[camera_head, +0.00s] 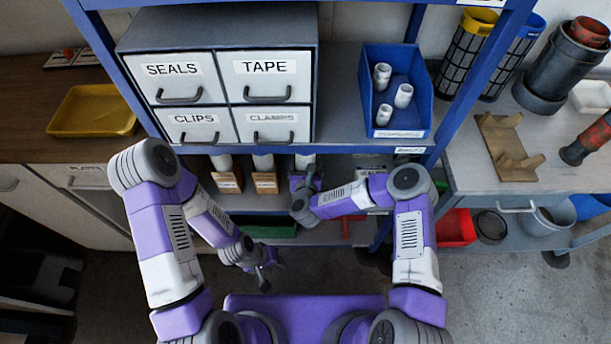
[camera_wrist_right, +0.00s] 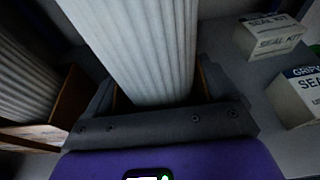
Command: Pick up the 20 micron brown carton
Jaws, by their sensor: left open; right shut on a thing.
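Brown cartons with white pleated filters standing up out of them are on the shelf below the drawers: one at the left (camera_head: 228,181) and a middle one (camera_head: 265,182). A third white filter (camera_head: 305,162) shows behind my right gripper (camera_head: 305,183). In the right wrist view, that gripper is shut on a brown carton (camera_wrist_right: 122,102), with its white pleated filter (camera_wrist_right: 140,45) rising between the fingers. The carton is mostly hidden; its micron label cannot be read. A neighbouring brown carton (camera_wrist_right: 62,108) stands to the left. My left gripper (camera_head: 266,277) is open and empty, low before the shelf.
White seal kit boxes (camera_wrist_right: 270,37) stand right of the held carton. The drawer cabinet (camera_head: 218,45) and a blue bin (camera_head: 395,95) are on the shelf above. A blue post (camera_head: 437,130) bounds the shelf at the right. A red bin (camera_head: 456,228) is beyond it.

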